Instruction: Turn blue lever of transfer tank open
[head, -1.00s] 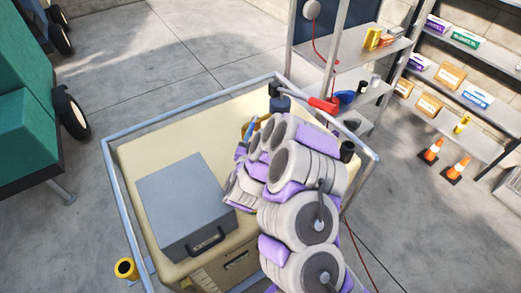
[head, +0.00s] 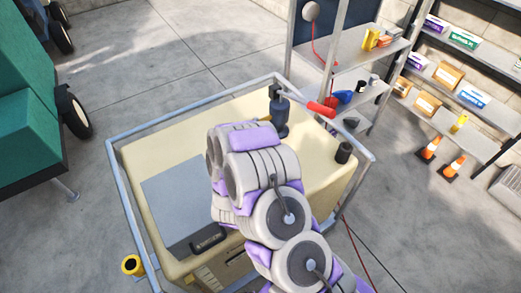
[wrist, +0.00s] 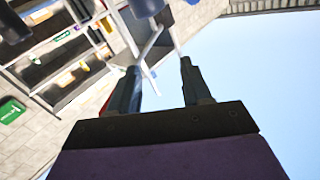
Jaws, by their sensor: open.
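The cream transfer tank (head: 160,160) stands in a grey-blue rail frame in the head view, with a grey lid box (head: 180,200) on its left part. I cannot make out the blue lever in either current view; my arm covers the middle of the tank. My gripper (wrist: 158,78) shows in the wrist view with its two dark fingers apart and nothing between them. In the head view it is hidden behind my arm.
A black cap (head: 343,152) sits on the tank's right side. The rail (head: 190,107) runs around the tank. Shelves (head: 365,55) with boxes stand behind at right, with orange cones (head: 430,147) on the floor. A green machine (head: 30,130) is at left. Concrete floor lies open behind.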

